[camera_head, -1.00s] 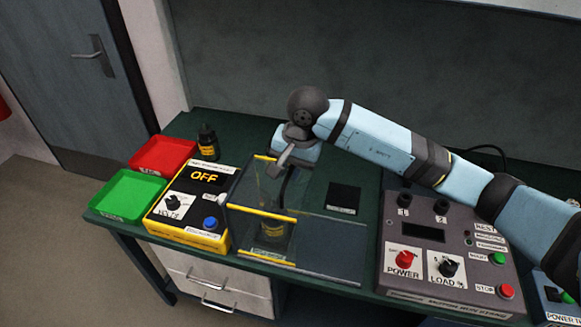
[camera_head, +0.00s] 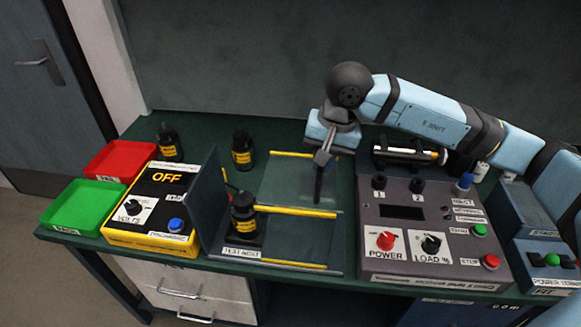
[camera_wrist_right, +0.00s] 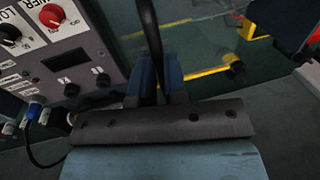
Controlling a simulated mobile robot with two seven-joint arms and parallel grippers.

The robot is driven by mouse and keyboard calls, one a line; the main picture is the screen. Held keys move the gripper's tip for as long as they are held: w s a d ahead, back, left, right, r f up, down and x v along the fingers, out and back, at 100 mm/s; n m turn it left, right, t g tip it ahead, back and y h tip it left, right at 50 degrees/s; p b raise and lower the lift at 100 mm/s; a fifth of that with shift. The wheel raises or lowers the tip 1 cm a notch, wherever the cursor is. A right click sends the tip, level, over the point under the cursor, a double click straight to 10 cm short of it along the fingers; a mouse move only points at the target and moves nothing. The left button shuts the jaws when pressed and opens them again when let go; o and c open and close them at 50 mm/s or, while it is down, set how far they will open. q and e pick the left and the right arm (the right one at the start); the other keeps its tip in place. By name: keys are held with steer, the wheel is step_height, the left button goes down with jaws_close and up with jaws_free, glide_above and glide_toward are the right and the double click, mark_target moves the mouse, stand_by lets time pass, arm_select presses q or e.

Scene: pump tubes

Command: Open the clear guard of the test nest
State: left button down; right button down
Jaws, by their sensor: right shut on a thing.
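The test nest (camera_head: 240,253) is in the middle of the bench in the head view, with a black bottle-like unit (camera_head: 243,222) with a yellow label at its left end. The clear guard (camera_head: 290,186), with yellow edges, stands to the right of this unit and leaves it uncovered. My right gripper (camera_head: 322,160) is over the guard's right part, shut on its dark upright handle (camera_head: 318,188). The wrist view shows the dark handle (camera_wrist_right: 150,35) between the fingers (camera_wrist_right: 155,78). The left gripper is not in view.
A dark upright plate (camera_head: 205,195) borders the nest on the left, beside the yellow OFF box (camera_head: 150,205). A grey control console (camera_head: 425,230) stands close on the right. Red (camera_head: 118,160) and green (camera_head: 80,205) trays are far left. Two dark bottles (camera_head: 242,150) (camera_head: 169,143) stand behind.

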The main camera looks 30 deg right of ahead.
steer(key=shift+s+d+f+b, duration=0.1)
steer(key=shift+s+d+b, duration=0.1)
steer(key=shift+s+d, duration=0.25)
steer(key=shift+s+d+b, duration=0.2)
steer(key=shift+d, duration=0.35)
steer(key=shift+s+d, duration=0.25)
steer(key=shift+d, duration=0.05)
steer(key=c, duration=1.2)
jaws_free()
steer(key=shift+o, duration=0.2)
steer(key=shift+r, duration=0.25)
